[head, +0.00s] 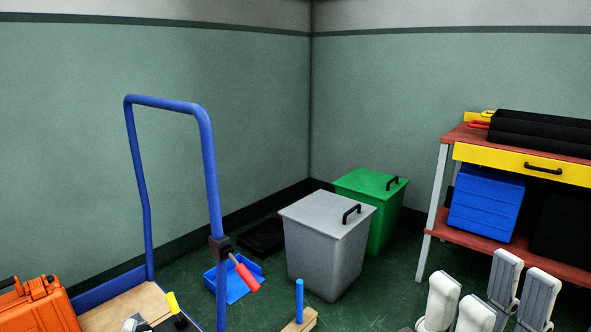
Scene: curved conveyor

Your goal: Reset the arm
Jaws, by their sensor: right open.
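My right gripper (490,298) is at the bottom right of the head view, with its white and grey fingers pointing up. The fingers stand apart, and nothing shows between them. It is in front of the red-topped workbench (453,133) in the picture, with green floor visible behind it. The rest of my right arm is below the frame. My left gripper is not in view.
A blue-handled cart (148,220) stands at left, with an orange case (38,305) on it. A grey bin (325,250) and a green bin (385,215) stand near the corner. A blue tray (228,284) lies on the floor. The bench holds a blue box (486,203).

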